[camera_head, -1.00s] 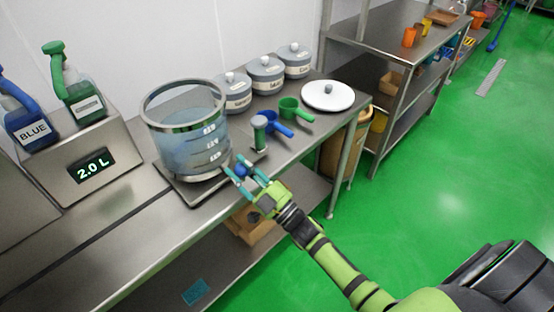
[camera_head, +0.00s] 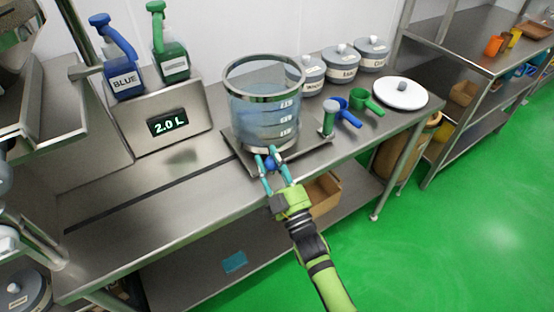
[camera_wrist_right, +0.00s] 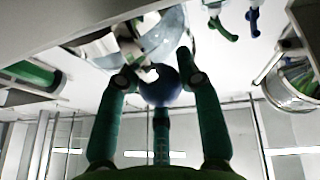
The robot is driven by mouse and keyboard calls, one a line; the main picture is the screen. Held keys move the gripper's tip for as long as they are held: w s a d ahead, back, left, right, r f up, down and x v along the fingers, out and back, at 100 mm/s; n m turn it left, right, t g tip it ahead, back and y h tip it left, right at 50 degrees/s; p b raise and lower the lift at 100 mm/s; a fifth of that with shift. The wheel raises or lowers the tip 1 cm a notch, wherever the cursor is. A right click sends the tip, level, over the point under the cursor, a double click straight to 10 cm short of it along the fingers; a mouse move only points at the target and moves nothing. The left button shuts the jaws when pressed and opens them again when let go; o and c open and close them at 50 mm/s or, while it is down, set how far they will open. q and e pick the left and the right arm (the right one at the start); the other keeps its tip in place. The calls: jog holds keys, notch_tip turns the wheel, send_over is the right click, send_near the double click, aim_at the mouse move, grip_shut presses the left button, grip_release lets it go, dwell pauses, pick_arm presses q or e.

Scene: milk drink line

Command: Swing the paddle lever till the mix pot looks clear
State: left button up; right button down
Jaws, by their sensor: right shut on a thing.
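The mix pot (camera_head: 262,115) is a clear vessel with a metal rim and white level marks. It stands on a flat metal base (camera_head: 315,141) on the bench. Pale blue, slightly hazy liquid shows through its wall. A blue ball knob (camera_head: 269,164), apparently the paddle lever's end, is low at the pot's front. My right gripper (camera_head: 266,156) is shut on this knob. The right wrist view shows the blue knob (camera_wrist_right: 160,85) between the gripper's fingers (camera_wrist_right: 157,68). The lever's arm and the paddle are hidden or too small to make out. My left gripper is out of view.
Lidded grey jars (camera_head: 341,64) and a white lid (camera_head: 400,94) lie beyond. A display (camera_head: 168,122) reads 2.0 L. The bench's left front is clear.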

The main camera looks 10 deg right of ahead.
jog(key=shift+a+r, duration=0.2)
jog(key=shift+a, duration=0.25)
jog(key=c, duration=0.8)
grip_release()
jog(key=shift+c, duration=0.2)
jog(key=shift+s, duration=0.15)
jog(key=shift+f, duration=0.1)
jog(key=shift+s+d+f, duration=0.2)
jog(key=shift+f, duration=0.05)
jog(key=v, duration=1.1)
jog(key=shift+s, duration=0.25)
